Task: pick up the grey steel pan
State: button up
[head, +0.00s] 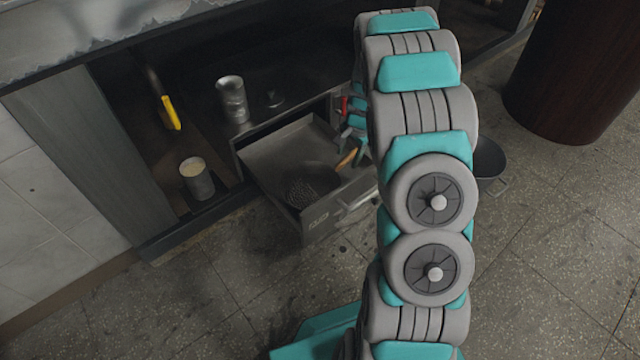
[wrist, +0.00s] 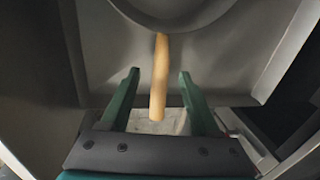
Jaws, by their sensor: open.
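The grey steel pan (wrist: 175,12) shows as a round grey rim at the top of the wrist view, cut off by the frame. Its light wooden handle (wrist: 160,62) points towards me. In the head view the pan (head: 312,186) looks dark and lies in the open drawer, its handle (head: 347,159) pointing to the back right. My gripper (wrist: 159,76) is open, with one dark green finger on each side of the handle and a gap on both sides. In the head view my gripper (head: 352,136) is partly hidden behind my arm.
The metal drawer (head: 270,160) is pulled out, its walls close around the pan. A steel canister (head: 232,100), a cup with pale contents (head: 197,178) and a yellow-handled tool (head: 170,112) are to the left. A dark pot (head: 488,160) stands on the right, partly behind my arm.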

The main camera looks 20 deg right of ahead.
jog(key=f, duration=0.2)
jog(key=shift+w+a+f, duration=0.1)
jog(key=shift+w+f, duration=0.2)
jog(key=shift+f, duration=0.1)
grip_shut()
dwell(1.1)
